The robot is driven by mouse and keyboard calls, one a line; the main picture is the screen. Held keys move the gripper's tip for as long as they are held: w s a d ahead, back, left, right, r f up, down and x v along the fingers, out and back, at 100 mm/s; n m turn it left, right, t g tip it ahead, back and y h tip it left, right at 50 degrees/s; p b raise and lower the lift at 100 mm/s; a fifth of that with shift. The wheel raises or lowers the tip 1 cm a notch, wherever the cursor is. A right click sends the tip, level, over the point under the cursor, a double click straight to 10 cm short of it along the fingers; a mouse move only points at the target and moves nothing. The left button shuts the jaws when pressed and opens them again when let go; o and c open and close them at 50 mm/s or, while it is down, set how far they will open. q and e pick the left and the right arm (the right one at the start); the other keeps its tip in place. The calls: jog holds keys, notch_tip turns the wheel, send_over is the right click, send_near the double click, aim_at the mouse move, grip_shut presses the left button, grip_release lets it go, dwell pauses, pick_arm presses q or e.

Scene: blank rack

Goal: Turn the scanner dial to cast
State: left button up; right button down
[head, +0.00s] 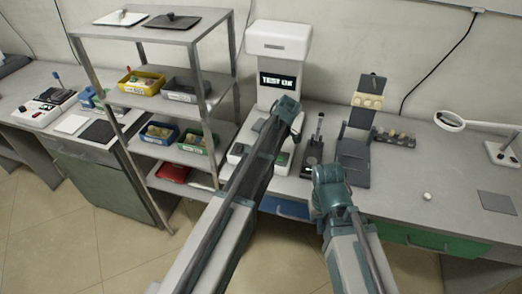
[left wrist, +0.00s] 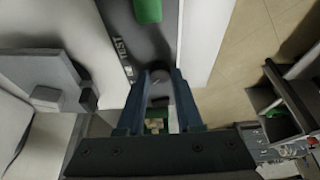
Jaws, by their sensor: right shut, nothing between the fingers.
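The white scanner (head: 279,42) stands against the wall, and its dark screen (head: 276,80) reads "TEST OK". My left arm crosses in front of its base and hides its dial in the head view. In the left wrist view, a grey round dial (left wrist: 160,84) is between the fingers of my left gripper (left wrist: 161,76). I cannot tell whether they press on it. The word "TEST" is on the dark panel beside it, and a green button (left wrist: 148,10) lies farther along. My right gripper (head: 328,178) is shut and empty, right of the scanner; its fingertips barely show.
A metal shelf (head: 146,111) with coloured bins stands left of the scanner. Right of it are a small black stand (head: 317,130), a dark grey holder (head: 354,148) and a rack of small parts (head: 395,140). The counter farther right is mostly clear, with a white ring lamp (head: 450,121).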

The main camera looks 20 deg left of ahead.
pick_arm(q)
jog(key=o, duration=0.4)
jog(key=p+v, duration=1.2)
jog(key=v, duration=0.2)
jog(key=shift+p, duration=0.4)
jog(key=shift+f, duration=0.15)
jog(key=shift+s, duration=0.1)
jog(key=s+d+m+h, duration=0.1)
jog(key=s+d+m, duration=0.2)
jog(key=s+m, duration=0.7)
jog(key=s+d+f+m+h, duration=0.1)
jog(key=s+d+m, duration=0.3)
jog(key=s+m, duration=0.7)
jog(key=s+h, duration=0.1)
jog(key=s, duration=0.2)
jog(key=shift+s+f+m, duration=0.2)
jog(key=shift+f+m, duration=0.05)
jog(key=shift+m, duration=0.05)
